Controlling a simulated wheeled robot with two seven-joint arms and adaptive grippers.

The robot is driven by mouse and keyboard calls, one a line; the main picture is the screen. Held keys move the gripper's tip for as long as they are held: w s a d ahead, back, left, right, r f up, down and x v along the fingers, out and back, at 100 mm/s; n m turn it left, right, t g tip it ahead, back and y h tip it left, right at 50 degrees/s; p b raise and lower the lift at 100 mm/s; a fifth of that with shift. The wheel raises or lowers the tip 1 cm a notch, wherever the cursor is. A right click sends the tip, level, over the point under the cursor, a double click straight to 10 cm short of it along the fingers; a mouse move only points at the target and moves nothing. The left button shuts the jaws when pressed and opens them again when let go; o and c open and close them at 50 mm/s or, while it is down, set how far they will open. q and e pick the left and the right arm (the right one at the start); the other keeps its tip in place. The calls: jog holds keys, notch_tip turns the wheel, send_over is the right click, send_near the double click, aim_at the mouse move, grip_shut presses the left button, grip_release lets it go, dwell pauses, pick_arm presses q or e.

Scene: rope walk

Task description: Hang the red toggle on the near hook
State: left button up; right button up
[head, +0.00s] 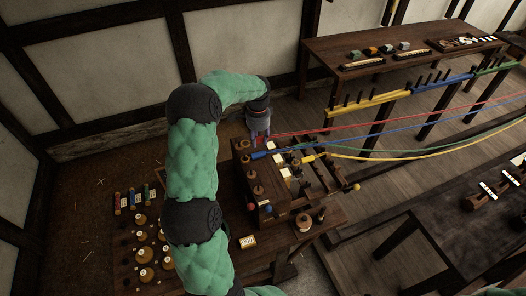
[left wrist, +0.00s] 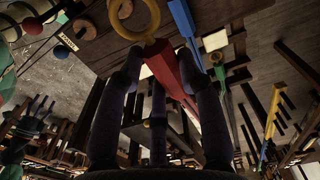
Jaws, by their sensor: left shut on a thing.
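The red toggle (left wrist: 172,68) is a tapered red piece with a brass-coloured ring (left wrist: 151,27) at its end. My left gripper (left wrist: 160,75) is shut on it, dark fingers on both sides. In the head view, my left gripper (head: 259,138) is at the back edge of a dark wooden stand (head: 240,147) with pegs and hooks. The red rope (head: 340,133) runs from there to the right. In the left wrist view the ring shows against the stand's wood; I cannot tell whether it touches a hook. The near hook is not clear to me.
A blue toggle (head: 260,154) and a yellow toggle (head: 307,159) lie close by on the stand, their ropes leading right. Several spools (head: 144,254) stand on the bench at left. A long table (head: 390,45) with trays stands at the back right.

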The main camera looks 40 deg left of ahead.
pick_arm(q)
jog(key=shift+w+a+r, duration=0.15)
jog(key=shift+a+r, duration=0.1)
jog(key=shift+a, duration=0.15)
pick_arm(e)
jog(key=shift+r, duration=0.1)
dwell(0.8)
